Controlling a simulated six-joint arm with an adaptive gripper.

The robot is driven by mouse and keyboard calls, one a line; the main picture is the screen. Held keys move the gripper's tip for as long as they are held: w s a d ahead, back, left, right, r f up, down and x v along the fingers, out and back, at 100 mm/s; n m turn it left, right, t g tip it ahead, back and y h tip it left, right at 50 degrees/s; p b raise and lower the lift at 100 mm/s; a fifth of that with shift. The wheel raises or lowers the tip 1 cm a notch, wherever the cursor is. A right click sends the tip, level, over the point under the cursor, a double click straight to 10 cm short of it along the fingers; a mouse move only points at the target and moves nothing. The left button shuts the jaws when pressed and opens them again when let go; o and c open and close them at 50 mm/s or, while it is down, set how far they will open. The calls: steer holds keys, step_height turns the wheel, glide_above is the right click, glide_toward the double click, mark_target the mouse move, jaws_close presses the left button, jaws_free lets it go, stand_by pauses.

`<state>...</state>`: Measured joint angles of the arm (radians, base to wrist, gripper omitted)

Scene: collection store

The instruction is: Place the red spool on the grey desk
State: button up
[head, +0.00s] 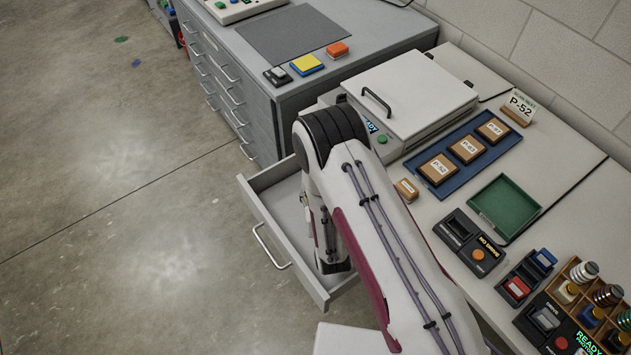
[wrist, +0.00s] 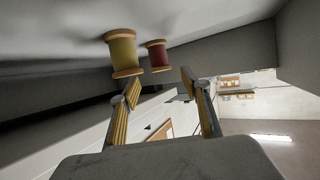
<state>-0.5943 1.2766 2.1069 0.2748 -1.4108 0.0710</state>
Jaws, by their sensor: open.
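The red spool (wrist: 158,56) has wooden ends and sits in the open drawer (head: 261,199), seen tilted in the wrist view. A yellow spool (wrist: 123,53) stands just left of it there, looking larger and nearer. My gripper (wrist: 160,82) is open and empty, its fingertips just short of the spools and not visibly touching either. In the head view my arm reaches down into the drawer and hides the spools. A grey desk-like cabinet (head: 290,84) with several drawers stands at the upper left.
The drawer walls stand close around my gripper. A lidded machine (head: 420,90) and blue tray (head: 462,153) are on the bench.

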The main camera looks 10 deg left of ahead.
steer(key=shift+x, duration=1.85)
steer(key=shift+a, duration=0.1)
steer(key=c, duration=1.2)
steer(key=shift+r, duration=0.2)
steer(key=shift+r, duration=4.85)
